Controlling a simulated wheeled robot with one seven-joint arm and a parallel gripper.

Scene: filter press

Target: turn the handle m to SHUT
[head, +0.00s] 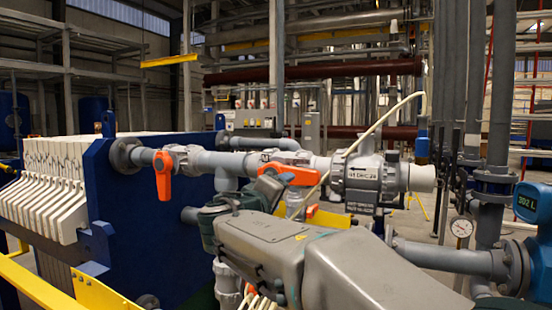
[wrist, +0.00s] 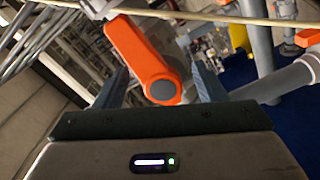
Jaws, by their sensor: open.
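An orange lever handle (head: 292,175) lies roughly level along the grey pipe, on a valve just beyond my gripper (head: 268,186); I cannot read a letter m on it. In the wrist view this handle (wrist: 138,52) runs between the two fingers of my gripper (wrist: 158,70), with its grey round hub cap (wrist: 162,90) near the palm. The fingers are apart, one on each side, and do not look closed on it. A second orange handle (head: 164,176) hangs straight down on the valve farther left. My arm hides part of the nearer valve's underside.
A blue press end plate (head: 150,215) with white filter plates (head: 45,185) stands at left. A grey pump-like unit (head: 362,180) and a pale hose (head: 390,112) are right of the handle. Grey pipes, a gauge (head: 461,227) and a blue meter (head: 530,203) stand at right.

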